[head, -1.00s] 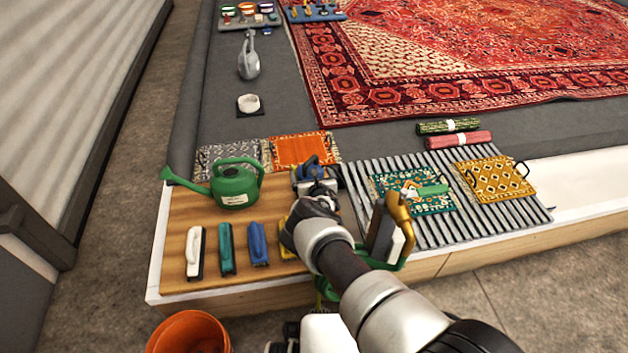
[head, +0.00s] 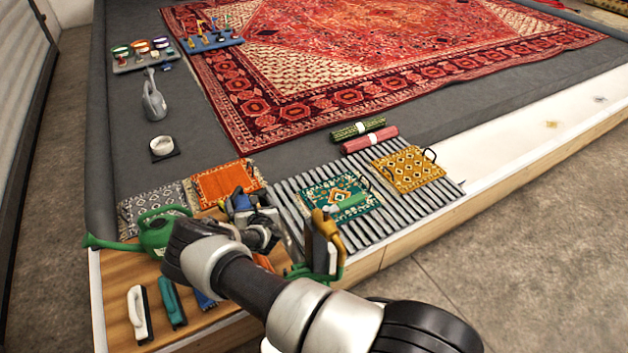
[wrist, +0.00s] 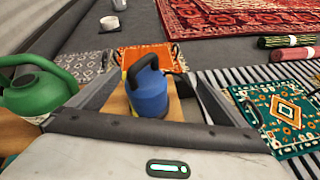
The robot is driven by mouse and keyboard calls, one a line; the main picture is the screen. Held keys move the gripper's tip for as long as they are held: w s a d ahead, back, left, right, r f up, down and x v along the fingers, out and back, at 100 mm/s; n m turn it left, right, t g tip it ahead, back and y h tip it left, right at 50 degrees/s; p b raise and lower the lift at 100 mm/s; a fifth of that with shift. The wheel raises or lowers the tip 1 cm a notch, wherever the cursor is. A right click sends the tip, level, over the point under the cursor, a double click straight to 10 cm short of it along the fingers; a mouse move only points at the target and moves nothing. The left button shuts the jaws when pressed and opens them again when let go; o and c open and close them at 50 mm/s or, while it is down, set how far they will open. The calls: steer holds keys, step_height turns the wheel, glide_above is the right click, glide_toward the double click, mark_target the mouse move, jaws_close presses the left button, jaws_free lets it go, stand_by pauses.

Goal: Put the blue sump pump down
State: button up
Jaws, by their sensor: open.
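The blue sump pump (wrist: 148,95), with a dark looped handle, stands upright on the wooden board in the wrist view. In the head view the pump (head: 240,204) is partly hidden behind my gripper (head: 256,228). In the wrist view my gripper (wrist: 154,80) is open, with one finger on each side of the pump. There is visible room between each finger and the pump's body. The pump's base is partly hidden by my gripper.
A green watering can (head: 156,236) stands left of the pump. Brushes (head: 139,313) lie at the board's front. An orange mat (head: 222,184) lies behind, and a slatted rack (head: 290,205) with a teal mat (head: 335,197) is to the right. A green caddy (head: 318,268) stands close to my arm.

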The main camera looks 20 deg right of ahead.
steer(key=s+d+r+m+g+h, duration=0.15)
steer(key=d+r+m, duration=0.35)
steer(key=r+m, duration=0.6)
steer(key=d+r+m+g+h, duration=0.3)
steer(key=r+m, duration=0.4)
steer(key=r, duration=0.8)
steer(key=s+d+r+m+g+y, duration=0.2)
steer(key=s+r+m+y, duration=0.2)
steer(key=s+r+m, duration=0.85)
steer(key=s+r, duration=0.3)
steer(key=s, duration=0.6)
steer(key=s+d+r+m, duration=0.1)
steer(key=s+r, duration=0.3)
steer(key=s, duration=0.6)
steer(key=s+d+r+m+g, duration=0.1)
steer(key=s+r+m, duration=0.2)
steer(key=s, duration=0.8)
steer(key=shift+r+h, duration=0.35)
steer(key=shift+r, duration=0.6)
